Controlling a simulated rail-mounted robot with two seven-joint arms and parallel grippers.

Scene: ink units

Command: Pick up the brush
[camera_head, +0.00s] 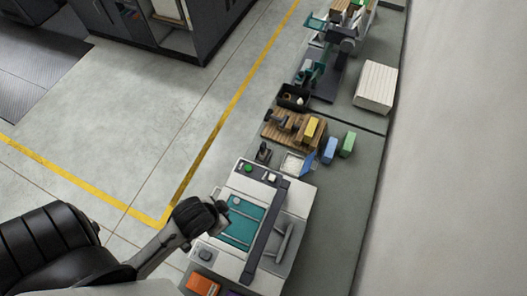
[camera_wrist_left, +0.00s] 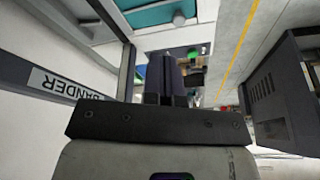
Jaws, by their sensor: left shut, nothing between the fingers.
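I cannot pick out the brush for certain in either view. A small dark upright item (camera_head: 263,152) stands on the bench just beyond the white machine, too small to identify. My left gripper (camera_head: 222,208) is over the near left part of the white machine (camera_head: 297,200), close to its teal bed. In the left wrist view its dark fingers (camera_wrist_left: 166,78) are together with nothing between them. My right gripper is in neither view.
A wooden slatted board (camera_head: 283,130) holds several small items, with a yellow block (camera_head: 311,128) on it. Blue (camera_head: 330,150) and green (camera_head: 348,144) blocks stand beside it. A black bin (camera_head: 292,97) and a white stack (camera_head: 376,86) are farther back. Bench right of the machine is clear.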

